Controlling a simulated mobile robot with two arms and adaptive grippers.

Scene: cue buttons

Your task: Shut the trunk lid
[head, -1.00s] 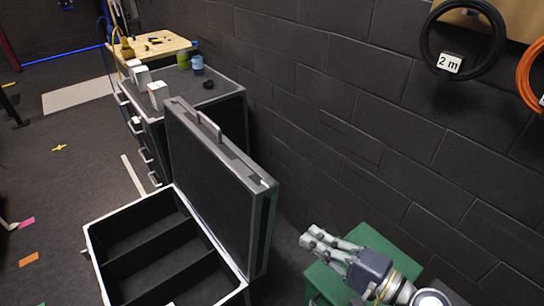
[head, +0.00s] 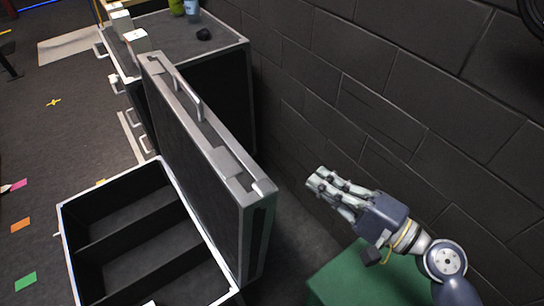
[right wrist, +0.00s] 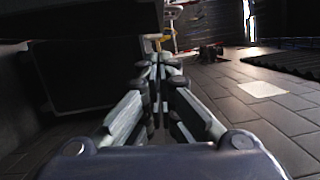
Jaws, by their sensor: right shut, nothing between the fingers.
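The trunk (head: 66,241) is black with silver edges and stands open at the lower left of the head view, its inside split by dividers. Its lid (head: 185,150) stands roughly upright along the trunk's right side, with a handle (head: 188,96) on its top edge. My right gripper (head: 318,184) is shut and empty. It is to the right of the lid, between the lid and the wall, apart from the lid. Its closed fingers also show in the right wrist view (right wrist: 157,75). My left gripper is in neither view.
A dark drawer cabinet (head: 225,45) stands behind the lid, with white boxes (head: 136,40) on top. The dark block wall (head: 400,90) closes off the right side. A green surface (head: 350,280) lies below my right arm. Open floor (head: 60,130) is at left.

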